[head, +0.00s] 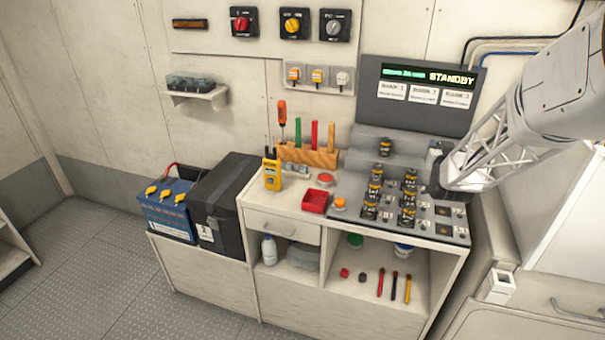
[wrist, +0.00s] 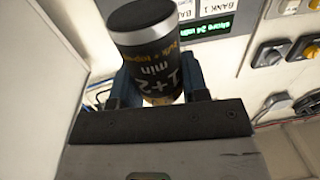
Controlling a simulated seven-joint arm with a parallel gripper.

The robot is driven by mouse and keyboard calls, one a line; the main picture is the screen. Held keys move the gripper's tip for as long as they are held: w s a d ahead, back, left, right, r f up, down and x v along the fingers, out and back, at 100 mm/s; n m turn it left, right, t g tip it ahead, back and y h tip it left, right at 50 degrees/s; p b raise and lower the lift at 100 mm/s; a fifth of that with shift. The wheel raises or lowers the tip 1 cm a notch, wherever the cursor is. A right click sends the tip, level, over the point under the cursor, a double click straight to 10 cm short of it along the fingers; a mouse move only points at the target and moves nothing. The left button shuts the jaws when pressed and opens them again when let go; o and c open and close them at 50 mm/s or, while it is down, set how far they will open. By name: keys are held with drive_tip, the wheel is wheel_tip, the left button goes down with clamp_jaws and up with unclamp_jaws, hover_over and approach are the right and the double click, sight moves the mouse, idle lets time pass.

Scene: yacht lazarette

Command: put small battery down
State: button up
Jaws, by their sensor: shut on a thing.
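In the head view, my gripper (head: 438,178) is at the right end of the grey battery panel, and the held battery cannot be made out clearly. Several similar batteries (head: 375,187) stand in two columns on the panel (head: 428,228). Another one (head: 385,147) stands on the raised grey step behind.
A red tray (head: 315,201), an orange button (head: 340,203) and a yellow meter (head: 272,172) are left of the panel. A wooden tool rack (head: 308,155) stands behind. The display (head: 418,95) reads STANDBY. A white cabinet (head: 545,220) is at right.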

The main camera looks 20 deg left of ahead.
drive_tip(key=s+a+f+n+y, duration=0.1)
drive_tip(key=s+a, duration=0.4)
drive_tip(key=a, duration=0.7)
drive_tip(key=s+a+f+n+y, duration=0.15)
drive_tip(key=s+a, duration=0.35)
drive_tip(key=a, duration=0.7)
drive_tip(key=s+a+f+m, duration=0.1)
drive_tip(key=s+a+f, duration=0.3)
drive_tip(key=s+a, duration=0.2)
drive_tip(key=s+a+f+h, duration=0.1)
drive_tip(key=s+a+f, duration=0.4)
drive_tip(key=s, duration=0.3)
drive_tip(key=shift+s+a+m, duration=0.15)
drive_tip(key=shift+a+m, duration=0.2)
drive_tip(key=shift+a, duration=0.25)
drive_tip(key=shift+f, duration=0.1)
drive_tip(key=w+a, duration=0.3)
drive_tip(key=w, duration=0.1)
drive_tip(key=w+a+f, duration=0.1)
drive_tip(key=w+a, duration=0.2)
drive_tip(key=w, duration=0.2)
drive_tip(key=w+a, duration=0.3)
drive_tip(key=w, duration=0.1)
drive_tip(key=shift+w+f, duration=0.15)
drive_tip(key=shift+f, duration=0.1)
drive_tip(key=shift+f, duration=0.1)
drive_tip(key=shift+f, duration=1.65)
drive_tip(key=shift+f, duration=0.1)
